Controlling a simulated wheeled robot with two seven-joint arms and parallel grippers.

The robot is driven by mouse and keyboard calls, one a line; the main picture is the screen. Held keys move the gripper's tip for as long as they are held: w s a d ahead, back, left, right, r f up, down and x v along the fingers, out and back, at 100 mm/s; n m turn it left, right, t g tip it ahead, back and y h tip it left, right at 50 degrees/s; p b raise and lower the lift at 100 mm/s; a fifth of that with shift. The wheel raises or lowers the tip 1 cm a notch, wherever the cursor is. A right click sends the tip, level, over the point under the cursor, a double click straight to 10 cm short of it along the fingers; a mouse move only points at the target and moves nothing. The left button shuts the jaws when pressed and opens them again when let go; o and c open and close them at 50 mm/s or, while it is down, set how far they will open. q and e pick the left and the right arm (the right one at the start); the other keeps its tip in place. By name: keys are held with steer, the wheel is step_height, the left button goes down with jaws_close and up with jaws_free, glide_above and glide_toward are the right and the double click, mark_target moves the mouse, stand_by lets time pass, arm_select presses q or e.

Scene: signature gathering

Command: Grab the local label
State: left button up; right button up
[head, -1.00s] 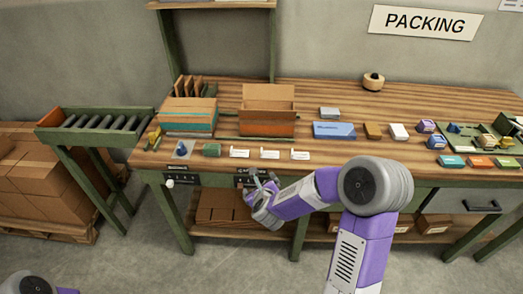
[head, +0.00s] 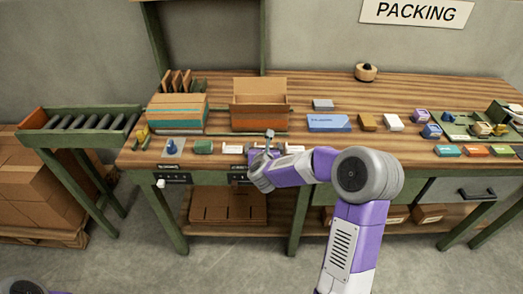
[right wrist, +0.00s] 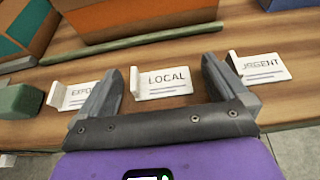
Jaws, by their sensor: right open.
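The local label (right wrist: 170,84) is a small white card reading "LOCAL", standing on the wooden table near its front edge. In the right wrist view it shows between the two fingers of my open right gripper (right wrist: 165,70), with no visible contact. A label reading "EXPO…" (right wrist: 77,95) is to its left, partly hidden by a finger. An urgent label (right wrist: 262,66) is to its right. In the head view my right gripper (head: 267,142) is at the table's front edge and partly covers the middle label. My left gripper is out of view.
An open cardboard box (head: 260,118) and a green bar stand behind the labels. A green block (head: 203,147) sits left of them. A blue box (head: 329,123) and several small boxes lie to the right. A roller stand (head: 80,121) is at the left.

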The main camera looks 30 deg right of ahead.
steer(key=shift+c, duration=0.3)
steer(key=c, duration=1)
